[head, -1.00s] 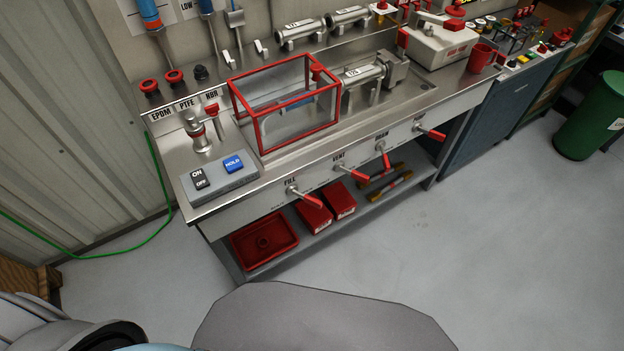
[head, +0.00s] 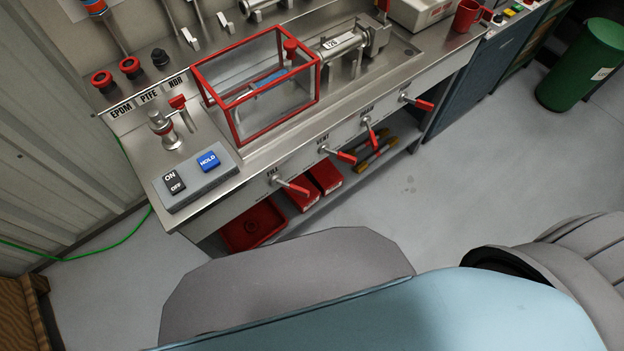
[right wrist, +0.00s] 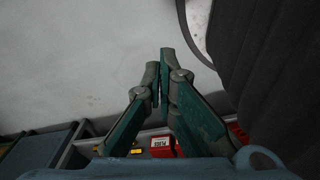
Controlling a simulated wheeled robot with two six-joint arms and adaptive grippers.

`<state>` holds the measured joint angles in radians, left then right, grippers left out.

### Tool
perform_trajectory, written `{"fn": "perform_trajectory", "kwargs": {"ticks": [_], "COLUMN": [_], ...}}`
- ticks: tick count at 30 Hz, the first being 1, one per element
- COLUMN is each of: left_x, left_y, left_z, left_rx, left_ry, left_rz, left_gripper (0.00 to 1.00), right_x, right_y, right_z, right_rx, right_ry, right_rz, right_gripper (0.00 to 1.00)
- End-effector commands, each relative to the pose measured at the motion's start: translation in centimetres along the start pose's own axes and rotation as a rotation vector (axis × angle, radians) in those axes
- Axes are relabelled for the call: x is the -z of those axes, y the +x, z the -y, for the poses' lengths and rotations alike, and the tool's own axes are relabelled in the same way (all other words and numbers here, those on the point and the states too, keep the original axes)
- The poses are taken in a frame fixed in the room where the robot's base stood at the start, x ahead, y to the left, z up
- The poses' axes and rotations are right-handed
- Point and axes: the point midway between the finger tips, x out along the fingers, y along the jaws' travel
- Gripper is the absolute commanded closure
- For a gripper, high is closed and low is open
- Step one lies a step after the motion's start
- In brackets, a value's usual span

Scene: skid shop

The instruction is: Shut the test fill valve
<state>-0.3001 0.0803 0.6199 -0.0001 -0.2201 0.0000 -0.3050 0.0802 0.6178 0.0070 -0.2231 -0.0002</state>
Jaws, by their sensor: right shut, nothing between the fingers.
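The test fill valve (head: 291,186) is a red-handled lever under the FILL label on the bench's front panel in the head view. Its handle slants down to the right, much like the VENT lever (head: 340,155) beside it. A third red lever (head: 369,135) hangs nearly straight down, and a fourth (head: 418,102) points right. My right gripper (right wrist: 164,58) shows in the right wrist view, shut and empty above the grey floor, apart from any valve. Neither gripper shows in the head view.
A red-framed clear guard (head: 262,135) and an ON/OFF and HOLD switch box (head: 196,177) sit on the steel bench. Red bins (head: 322,177) and a red tray (head: 240,228) lie on the shelf below. A green barrel (head: 585,70) stands at the right.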

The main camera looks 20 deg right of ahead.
Motion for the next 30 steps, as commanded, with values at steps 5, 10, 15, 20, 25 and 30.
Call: {"fn": "perform_trajectory", "kwargs": {"ticks": [5,10,15,20,25,30], "left_x": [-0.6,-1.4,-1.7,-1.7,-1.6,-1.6], "left_y": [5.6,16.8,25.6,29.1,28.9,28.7], "left_z": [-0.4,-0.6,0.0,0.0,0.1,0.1], "left_rx": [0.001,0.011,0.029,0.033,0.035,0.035], "left_ry": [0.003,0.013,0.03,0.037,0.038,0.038], "left_rz": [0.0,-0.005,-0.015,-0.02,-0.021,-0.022], "left_gripper": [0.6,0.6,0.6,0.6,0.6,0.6], "right_x": [6.5,23.4,35.9,36.9,36.6,36.6], "right_y": [4.9,7.9,-3.3,-13.7,-17.0,-17.1], "right_z": [-3.2,-4.8,0.1,2.8,3.2,3.2], "right_rx": [0.022,0.417,1.104,1.5,1.592,1.59], "right_ry": [0.232,0.661,0.672,0.501,0.453,0.458], "right_rz": [-0.072,-0.252,-0.345,-0.312,-0.293,-0.294], "right_gripper": [1.0,1.0,1.0,1.0,1.0,1.0]}}
